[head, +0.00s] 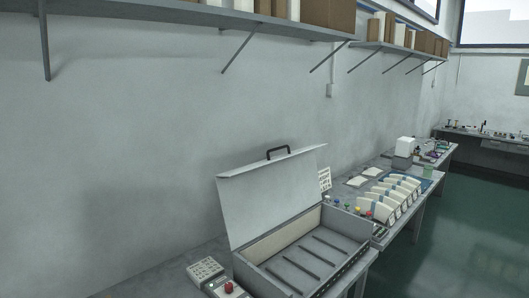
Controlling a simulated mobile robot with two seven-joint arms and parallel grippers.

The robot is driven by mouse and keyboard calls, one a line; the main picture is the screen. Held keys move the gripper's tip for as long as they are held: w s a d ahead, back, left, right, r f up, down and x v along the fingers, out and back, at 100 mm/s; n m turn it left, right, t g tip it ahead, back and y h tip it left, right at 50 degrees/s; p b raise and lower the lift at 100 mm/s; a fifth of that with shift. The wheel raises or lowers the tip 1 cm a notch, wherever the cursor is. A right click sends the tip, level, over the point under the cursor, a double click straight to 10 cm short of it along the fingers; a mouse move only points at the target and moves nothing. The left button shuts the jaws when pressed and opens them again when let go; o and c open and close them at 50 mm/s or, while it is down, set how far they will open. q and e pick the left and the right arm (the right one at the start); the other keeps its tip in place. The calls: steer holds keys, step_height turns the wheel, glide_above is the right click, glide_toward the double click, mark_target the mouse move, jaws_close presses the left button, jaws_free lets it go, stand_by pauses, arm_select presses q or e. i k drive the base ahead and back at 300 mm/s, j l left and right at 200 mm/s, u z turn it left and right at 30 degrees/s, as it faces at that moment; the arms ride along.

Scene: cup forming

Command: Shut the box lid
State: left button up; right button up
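The box (352,246) stands on the workbench at the bottom centre of the head view. It is grey, with several dark bars across its inside floor. Its lid (268,197) is open and stands up at the back, leaning toward the wall. A dark handle (278,152) sits on the lid's upper edge. Neither of my grippers is in view, so I cannot see whether either is open or shut.
A control panel with a red button (229,287) lies left of the box. Several curved white pieces (392,200) stand on the bench to the right. Shelves with boxes (190,10) run along the wall above. Green floor (470,230) is clear at right.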

mark_target(256, 197)
steer(key=z, duration=0.2)
steer(key=l+u, duration=0.1)
steer(key=u, duration=0.3)
steer(key=i+l+u, duration=0.1)
steer(key=u, duration=0.3)
steer(key=l+u, duration=0.15)
steer(key=u, duration=0.25)
steer(key=i+l+u, duration=0.1)
steer(key=l+u, duration=0.25)
steer(key=l, duration=0.2)
steer(key=l+u, duration=0.3)
steer(key=l, duration=0.2)
steer(key=l+u, duration=0.1)
steer(key=l, duration=0.45)
steer(key=k+l+u, duration=0.1)
steer(key=l, duration=0.45)
